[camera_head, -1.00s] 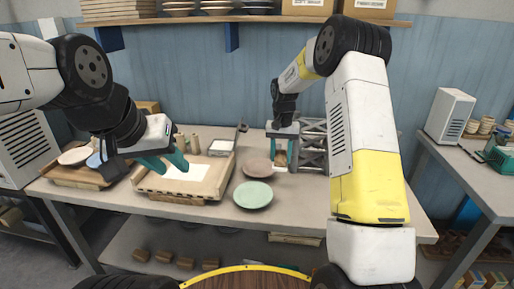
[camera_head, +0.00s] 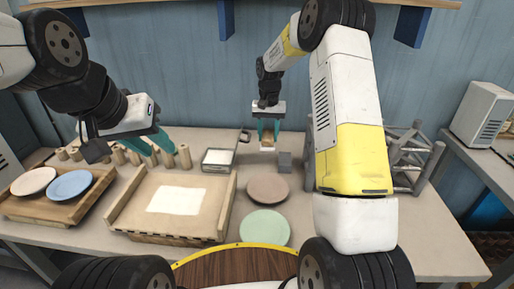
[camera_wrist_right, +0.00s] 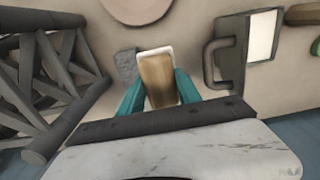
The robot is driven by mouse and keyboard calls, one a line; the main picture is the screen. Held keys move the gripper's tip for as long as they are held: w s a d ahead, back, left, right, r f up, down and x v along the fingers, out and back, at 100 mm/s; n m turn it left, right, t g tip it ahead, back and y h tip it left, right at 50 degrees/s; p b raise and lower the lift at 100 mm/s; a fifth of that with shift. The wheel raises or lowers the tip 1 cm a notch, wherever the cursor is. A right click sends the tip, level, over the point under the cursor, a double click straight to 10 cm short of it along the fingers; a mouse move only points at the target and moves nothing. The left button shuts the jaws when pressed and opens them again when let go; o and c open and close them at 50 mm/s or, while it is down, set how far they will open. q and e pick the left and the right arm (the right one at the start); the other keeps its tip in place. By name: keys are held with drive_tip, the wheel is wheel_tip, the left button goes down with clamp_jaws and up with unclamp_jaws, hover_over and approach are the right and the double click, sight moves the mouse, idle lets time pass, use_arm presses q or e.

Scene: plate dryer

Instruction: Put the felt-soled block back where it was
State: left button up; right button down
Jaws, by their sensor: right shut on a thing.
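My right gripper (camera_head: 268,138) is shut on the felt-soled block, a small light-brown wooden block (camera_wrist_right: 158,82) with a white layer at its far end in the right wrist view. In the head view the block (camera_head: 267,143) hangs between the teal fingertips, at the back of the table. A small grey block (camera_head: 285,162) stands just to its right and nearer; it also shows beside the fingers in the wrist view (camera_wrist_right: 126,64). Whether the held block touches the table is unclear. My left gripper (camera_head: 158,145) is open and empty over the back left of the table.
A white-padded tray (camera_head: 204,167) with a dark handle is left of the held block. A wooden board (camera_head: 222,225) with a white sheet, a brown plate (camera_head: 268,188) and a green plate (camera_head: 264,226) lie nearer. A grey rack (camera_head: 412,150) stands right, partly behind my right arm.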

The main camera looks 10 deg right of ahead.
drive_tip(key=f, duration=0.6)
drive_tip(key=shift+w, duration=0.2)
drive_tip(key=shift+f, duration=1.95)
drive_tip(key=shift+f, duration=0.1)
drive_tip(key=c, duration=1.1)
unclamp_jaws()
